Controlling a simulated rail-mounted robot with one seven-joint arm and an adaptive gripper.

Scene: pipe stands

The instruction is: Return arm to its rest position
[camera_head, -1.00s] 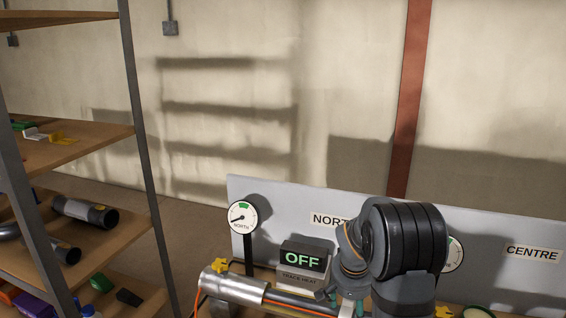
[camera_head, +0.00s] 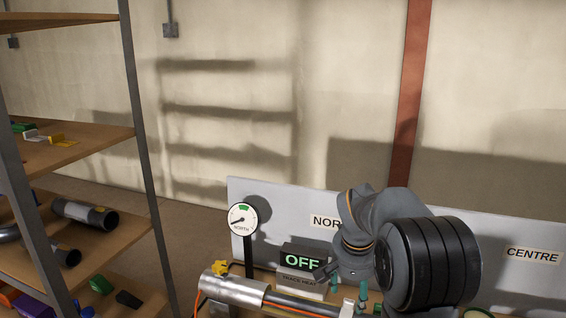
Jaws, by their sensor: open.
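My arm stands in front of the grey panel at the lower right. My gripper (camera_head: 349,287) points down from the wrist, with two green-tipped fingers apart and nothing seen between them. It is close to the pipe (camera_head: 290,301) in the picture, but I cannot tell its height above it.
A silver sleeve (camera_head: 235,289) with a yellow valve handle (camera_head: 219,268) is on the pipe. The NORTH gauge (camera_head: 242,217) and the trace heat box reading OFF (camera_head: 302,261) stand behind. A shelf rack (camera_head: 143,120) fills the left. The wall area above the panel is clear.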

